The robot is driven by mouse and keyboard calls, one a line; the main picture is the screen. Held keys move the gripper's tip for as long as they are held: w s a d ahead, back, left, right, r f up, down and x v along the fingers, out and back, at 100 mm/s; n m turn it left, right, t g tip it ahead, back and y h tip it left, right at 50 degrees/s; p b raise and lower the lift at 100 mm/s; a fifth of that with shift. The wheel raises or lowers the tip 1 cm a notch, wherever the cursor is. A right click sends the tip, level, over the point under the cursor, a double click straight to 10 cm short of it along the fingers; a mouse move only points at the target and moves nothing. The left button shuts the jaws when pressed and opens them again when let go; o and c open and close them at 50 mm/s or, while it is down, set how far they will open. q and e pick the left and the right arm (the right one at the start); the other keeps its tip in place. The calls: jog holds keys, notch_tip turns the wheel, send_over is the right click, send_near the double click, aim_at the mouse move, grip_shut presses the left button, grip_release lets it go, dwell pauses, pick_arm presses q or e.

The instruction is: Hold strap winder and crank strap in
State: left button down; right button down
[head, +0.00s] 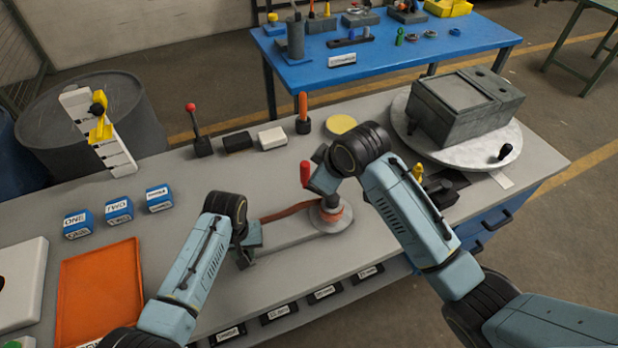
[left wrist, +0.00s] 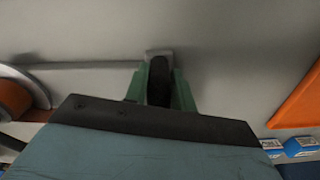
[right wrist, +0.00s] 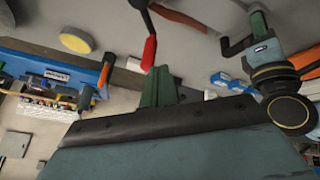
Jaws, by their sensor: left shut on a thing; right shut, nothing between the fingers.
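The strap winder (head: 345,224) sits on the grey bench, with an orange coil on a round grey plate and a flat bar running left from it. The orange strap (head: 284,212) stretches left from the coil. The crank's red handle (head: 305,173) stands above the coil. My left gripper (head: 246,256) is shut on a dark grip (left wrist: 160,80) at the bar's left end. My right gripper (right wrist: 160,88) is shut and empty; the red handle (right wrist: 150,52) is close beside it in the right wrist view. Whether they touch is unclear. My right wrist partly covers the crank.
A grey box on a round turntable (head: 415,138) stands at the right. Blue labelled blocks (head: 119,210) and an orange tray (head: 100,295) are on the left. An orange-handled tool (head: 303,112) and a yellow disc (head: 341,124) stand behind. The bench between blocks and winder is clear.

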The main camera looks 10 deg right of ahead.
aim_at(305, 177)
jog(key=w+a+f+n+y, duration=0.1)
jog(key=w+a+f+n, duration=0.1)
jog(key=w+f+n, duration=0.3)
jog(key=shift+w+f+y, duration=0.25)
jog(key=shift+f+y, duration=0.05)
jog(key=shift+f, duration=1.15)
jog(key=shift+w+m+t+h, duration=0.3)
jog(key=shift+w+m+h, duration=0.1)
jog(key=shift+m, duration=0.1)
